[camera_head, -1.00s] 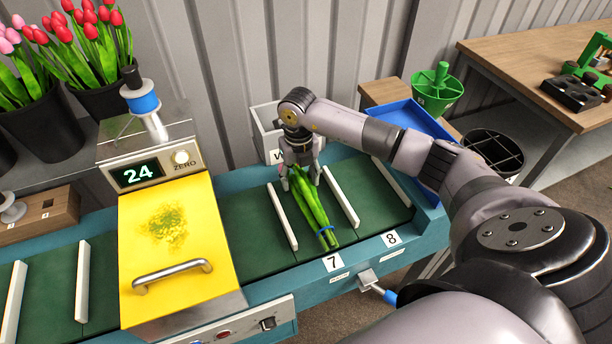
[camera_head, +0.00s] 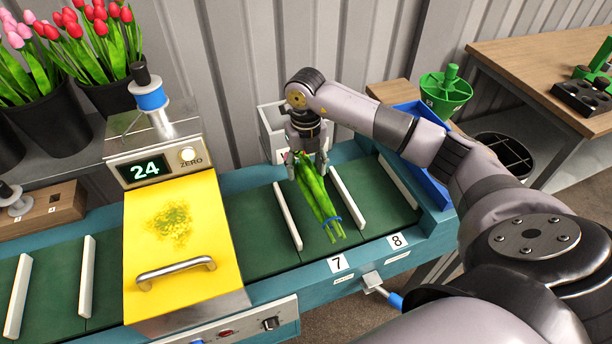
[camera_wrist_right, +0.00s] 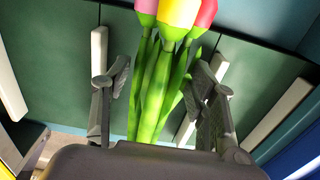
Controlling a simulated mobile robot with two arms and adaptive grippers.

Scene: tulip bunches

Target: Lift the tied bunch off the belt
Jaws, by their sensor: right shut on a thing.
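The tied bunch (camera_head: 317,193) is a bundle of green stems with a blue tie near its cut ends, in the belt compartment above label 7. In the right wrist view its stems (camera_wrist_right: 158,90) run between the fingers, with pink, yellow and red heads at the top. My right gripper (camera_head: 308,165) points down and is shut on the bunch near its far, flower end; in the right wrist view the gripper (camera_wrist_right: 158,105) has a finger on each side. The bunch appears slightly above the green belt (camera_head: 262,222). My left gripper is not in view.
White dividers (camera_head: 288,216) and (camera_head: 347,190) stand on either side of the bunch. A yellow-topped scale (camera_head: 185,270) reading 24 sits to the left.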

